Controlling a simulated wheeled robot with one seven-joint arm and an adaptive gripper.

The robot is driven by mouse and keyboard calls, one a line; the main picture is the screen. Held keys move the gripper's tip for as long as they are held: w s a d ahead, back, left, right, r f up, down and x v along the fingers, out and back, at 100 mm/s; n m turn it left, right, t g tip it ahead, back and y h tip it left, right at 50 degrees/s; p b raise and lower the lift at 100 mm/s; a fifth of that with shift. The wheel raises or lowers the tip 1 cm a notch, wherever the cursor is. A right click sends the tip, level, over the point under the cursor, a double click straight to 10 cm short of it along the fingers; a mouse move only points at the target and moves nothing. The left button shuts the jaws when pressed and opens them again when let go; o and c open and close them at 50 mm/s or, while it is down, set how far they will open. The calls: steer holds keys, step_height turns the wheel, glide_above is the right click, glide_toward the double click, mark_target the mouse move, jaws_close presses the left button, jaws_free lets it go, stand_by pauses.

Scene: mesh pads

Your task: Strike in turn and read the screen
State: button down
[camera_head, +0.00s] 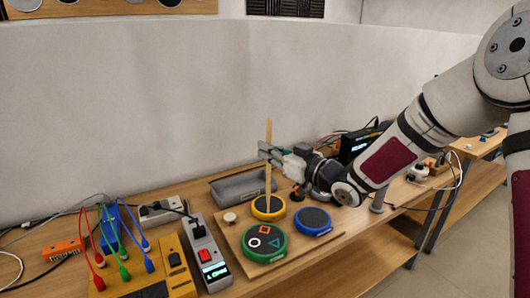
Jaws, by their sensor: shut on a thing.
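My gripper (270,151) is shut on an upright wooden stick (268,170). The stick's lower end is at the yellow-rimmed round pad (268,209); I cannot tell whether it touches. A blue round pad (312,219) lies to the right. A green-rimmed round pad (264,243) in front has coloured shapes on its dark top. All three pads are on a wooden board (310,252). A black box with a small lit screen (357,147) stands behind my arm, partly hidden; its text is too small to read.
A grey tray (230,188) lies behind the pads, and a small whitish knob (230,218) is at the board's left. Left of the board are a grey power strip with a red switch (206,256), a yellow device (176,270) and coloured cables (122,255).

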steer(key=shift+s+a+r+g, duration=0.2)
steer(key=shift+a+r+g, duration=0.15)
steer(key=shift+a, duration=0.25)
step_height(320, 180, down, 6)
steer(key=b, duration=0.3)
steer(key=shift+d, duration=0.1)
step_height(320, 180, down, 5)
steer(key=b, duration=0.3)
step_height(320, 180, up, 7)
steer(key=p, duration=0.4)
steer(key=shift+r, duration=0.1)
stand_by(1.3)
